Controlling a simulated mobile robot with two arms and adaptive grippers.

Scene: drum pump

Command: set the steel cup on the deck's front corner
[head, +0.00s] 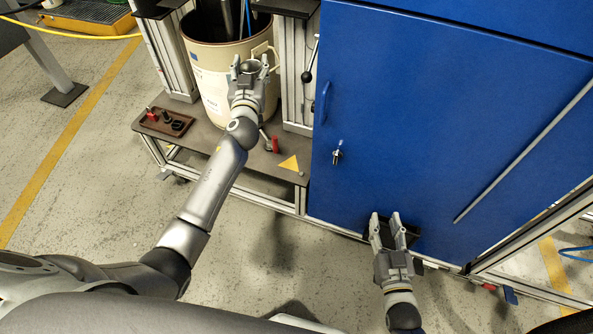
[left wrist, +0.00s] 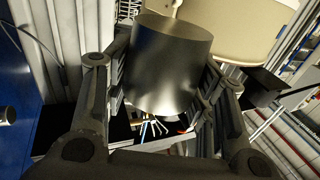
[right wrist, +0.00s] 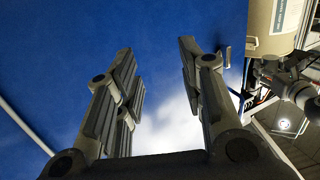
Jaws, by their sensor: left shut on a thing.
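The steel cup (head: 249,66) is between the fingers of my left gripper (head: 248,72), in front of the drum's upper side. The left wrist view shows it as a plain shiny grey cylinder (left wrist: 168,65), clasped on both sides and clear of the deck. The dark grey deck (head: 222,143) lies below, with a yellow triangle (head: 289,163) at its front right corner, beside the blue cabinet. Nothing stands on the triangle. My right gripper (head: 388,222) is open and empty, low in front of the cabinet. Its spread fingers show in the right wrist view (right wrist: 157,60).
A large beige drum (head: 212,83) stands on the deck between upright metal profiles. A brown tray (head: 163,123) with small parts lies at the deck's left. A red-handled part (head: 274,145) is close to the triangle. The blue cabinet (head: 420,110) walls off the right.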

